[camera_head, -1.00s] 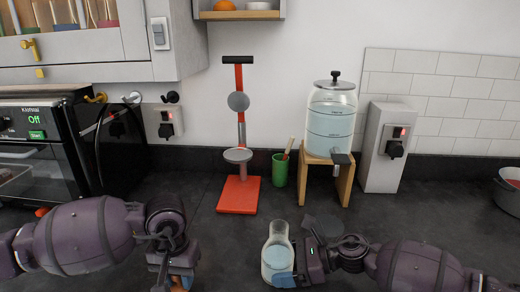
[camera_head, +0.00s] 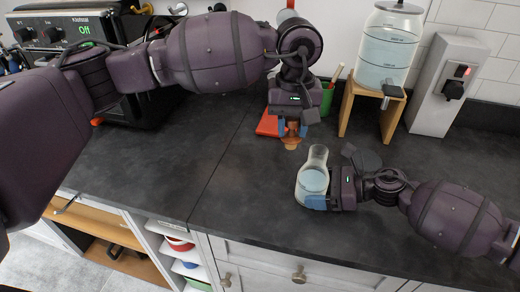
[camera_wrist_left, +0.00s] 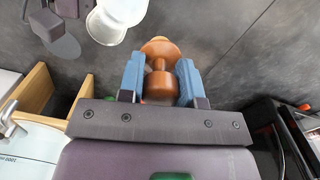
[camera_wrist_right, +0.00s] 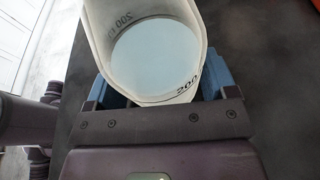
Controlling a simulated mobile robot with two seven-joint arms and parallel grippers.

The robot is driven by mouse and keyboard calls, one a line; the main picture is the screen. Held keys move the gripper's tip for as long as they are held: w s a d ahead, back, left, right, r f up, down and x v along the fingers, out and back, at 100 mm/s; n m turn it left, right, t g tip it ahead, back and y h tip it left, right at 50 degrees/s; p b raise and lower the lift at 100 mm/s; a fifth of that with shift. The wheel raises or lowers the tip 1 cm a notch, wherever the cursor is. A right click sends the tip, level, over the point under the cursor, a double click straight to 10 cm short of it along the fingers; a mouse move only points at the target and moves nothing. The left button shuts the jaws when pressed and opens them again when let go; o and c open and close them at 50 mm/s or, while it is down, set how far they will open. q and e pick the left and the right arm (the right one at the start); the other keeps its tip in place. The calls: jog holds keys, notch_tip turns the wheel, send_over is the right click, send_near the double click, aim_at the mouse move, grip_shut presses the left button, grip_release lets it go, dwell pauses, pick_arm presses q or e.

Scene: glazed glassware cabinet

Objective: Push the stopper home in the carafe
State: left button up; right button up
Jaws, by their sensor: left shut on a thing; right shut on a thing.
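The glass carafe (camera_head: 313,180) stands on the dark worktop with pale liquid inside, its mouth open. My right gripper (camera_head: 315,201) is shut on its lower body. The right wrist view shows the carafe (camera_wrist_right: 150,50) close up between the blue fingers. My left gripper (camera_head: 291,128) is shut on the brown stopper (camera_head: 291,142) and holds it above the worktop, behind and left of the carafe mouth, apart from it. In the left wrist view the stopper (camera_wrist_left: 158,85) sits between the blue fingers, its broad end beyond them; the carafe (camera_wrist_left: 118,14) shows at the top.
A glass dispenser (camera_head: 384,50) on a wooden stand (camera_head: 362,92) is behind the carafe. A grey socket box (camera_head: 440,90) stands right of it. A green cup (camera_head: 326,98) and red stand base (camera_head: 266,122) are partly hidden by my left arm.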

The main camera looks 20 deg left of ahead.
pick_arm(q)
jog(key=d+r, duration=0.6)
jog(key=r, duration=0.1)
notch_tip(320, 180, down, 6)
jog(key=shift+n, duration=0.4)
jog(key=shift+f, duration=1.05)
dwell(3.7)
jog(key=o, duration=1.5)
jog(key=shift+r, duration=0.1)
